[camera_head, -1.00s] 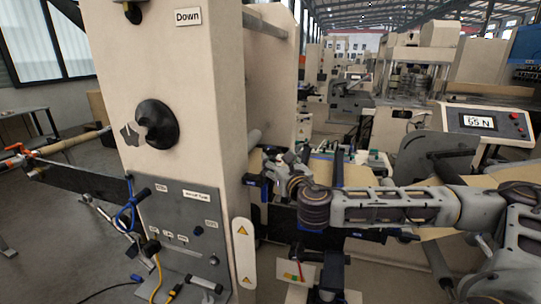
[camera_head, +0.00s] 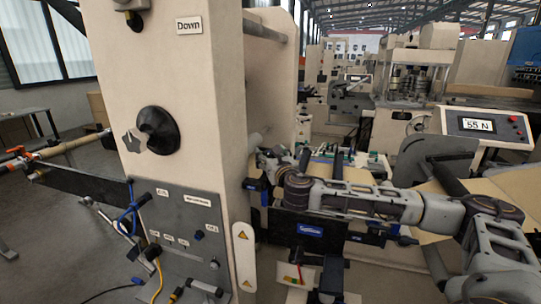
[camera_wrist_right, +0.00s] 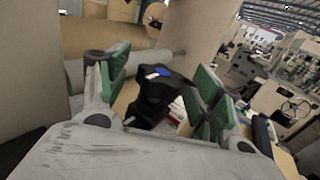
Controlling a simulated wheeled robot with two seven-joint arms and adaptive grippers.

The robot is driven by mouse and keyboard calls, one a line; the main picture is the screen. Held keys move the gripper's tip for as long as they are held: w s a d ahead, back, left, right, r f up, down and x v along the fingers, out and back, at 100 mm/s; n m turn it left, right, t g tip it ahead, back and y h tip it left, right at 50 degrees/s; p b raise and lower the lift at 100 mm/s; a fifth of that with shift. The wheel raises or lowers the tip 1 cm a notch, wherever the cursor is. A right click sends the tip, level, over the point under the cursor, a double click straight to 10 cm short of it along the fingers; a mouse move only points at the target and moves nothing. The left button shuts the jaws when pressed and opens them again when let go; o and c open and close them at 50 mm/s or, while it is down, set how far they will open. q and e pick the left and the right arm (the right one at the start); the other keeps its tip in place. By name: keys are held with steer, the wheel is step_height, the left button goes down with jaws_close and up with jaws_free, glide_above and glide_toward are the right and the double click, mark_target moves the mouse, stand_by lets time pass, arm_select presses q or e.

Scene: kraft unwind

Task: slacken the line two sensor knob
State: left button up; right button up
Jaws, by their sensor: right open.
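In the right wrist view a black knob (camera_wrist_right: 155,98) with a blue mark on top stands between the green-padded fingers of my right gripper (camera_wrist_right: 163,68). The fingers are apart, with visible room on both sides of the knob. I cannot tell whether this is the line two sensor knob. In the head view my right gripper (camera_head: 270,159) is beside the beige column, close to its right face. The knob cannot be made out there. My left gripper is in neither view.
The beige column (camera_head: 215,110) carries a black round knob (camera_head: 158,130) and a grey panel with cables. A display (camera_head: 477,124) reading 55 N stands at the right. Rollers and brown paper (camera_wrist_right: 100,40) lie beyond the fingers in the right wrist view.

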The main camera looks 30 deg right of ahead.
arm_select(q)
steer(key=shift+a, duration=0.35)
arm_select(e)
steer(key=shift+w, duration=0.1)
steer(key=c, duration=1)
